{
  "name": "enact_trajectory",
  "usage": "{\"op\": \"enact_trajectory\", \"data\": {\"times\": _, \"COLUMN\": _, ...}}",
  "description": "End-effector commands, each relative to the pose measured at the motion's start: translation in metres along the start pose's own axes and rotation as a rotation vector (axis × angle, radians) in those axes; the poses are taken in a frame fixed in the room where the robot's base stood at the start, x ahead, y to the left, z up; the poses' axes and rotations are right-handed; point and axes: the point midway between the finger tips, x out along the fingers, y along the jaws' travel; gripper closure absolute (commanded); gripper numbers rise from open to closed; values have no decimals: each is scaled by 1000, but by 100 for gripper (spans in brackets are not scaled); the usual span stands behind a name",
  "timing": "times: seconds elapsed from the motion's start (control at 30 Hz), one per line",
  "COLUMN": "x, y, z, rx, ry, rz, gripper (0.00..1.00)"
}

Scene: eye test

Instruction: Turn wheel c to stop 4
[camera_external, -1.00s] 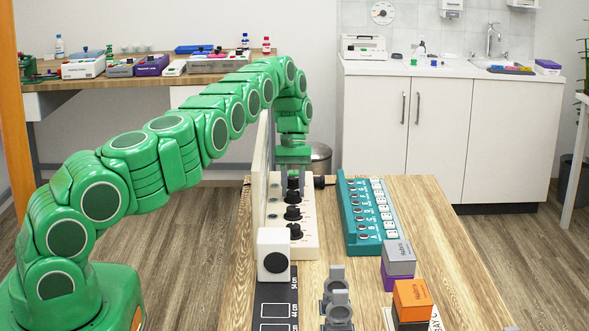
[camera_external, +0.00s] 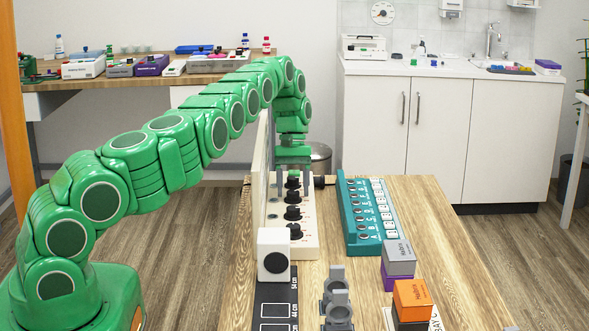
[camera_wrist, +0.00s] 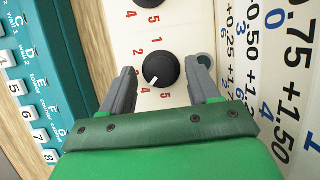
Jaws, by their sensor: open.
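A white panel (camera_external: 309,240) carries a row of black knobs. My gripper (camera_external: 293,187) points down at the farthest knob (camera_external: 292,180). Its fingers are apart, one on each side. In the wrist view this knob (camera_wrist: 158,71) sits between the open fingertips (camera_wrist: 162,86), with gaps showing beside it. Its white mark points down and left, close to a red 4. Red 1, 2 and 5 also show around it. Part of another knob (camera_wrist: 148,2) is at the top edge. I see no letter naming the wheels.
A teal block with labelled white buttons (camera_external: 352,215) stands right of the panel. An upright board (camera_external: 260,170) is close on the left. A white box with a black disc (camera_external: 265,242), grey holders (camera_external: 338,312) and stacked grey (camera_external: 398,257) and orange (camera_external: 412,299) boxes are nearer.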

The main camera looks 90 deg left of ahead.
Motion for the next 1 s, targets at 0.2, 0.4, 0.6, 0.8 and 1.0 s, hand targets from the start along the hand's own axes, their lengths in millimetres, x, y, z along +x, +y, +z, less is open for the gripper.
{"op": "enact_trajectory", "data": {"times": 0.2, "x": -7, "y": 0, "z": -1, "rx": -1, "ry": 1, "rz": 1, "gripper": 39}}
{"op": "enact_trajectory", "data": {"times": 0.4, "x": -25, "y": 0, "z": -2, "rx": -1, "ry": 4, "rz": 1, "gripper": 39}}
{"op": "enact_trajectory", "data": {"times": 0.6, "x": -46, "y": 0, "z": 5, "rx": 0, "ry": 2, "rz": 3, "gripper": 39}}
{"op": "enact_trajectory", "data": {"times": 0.8, "x": -62, "y": -1, "z": 12, "rx": 0, "ry": -1, "rz": 2, "gripper": 39}}
{"op": "enact_trajectory", "data": {"times": 1.0, "x": -75, "y": -1, "z": 18, "rx": -1, "ry": -1, "rz": 1, "gripper": 39}}
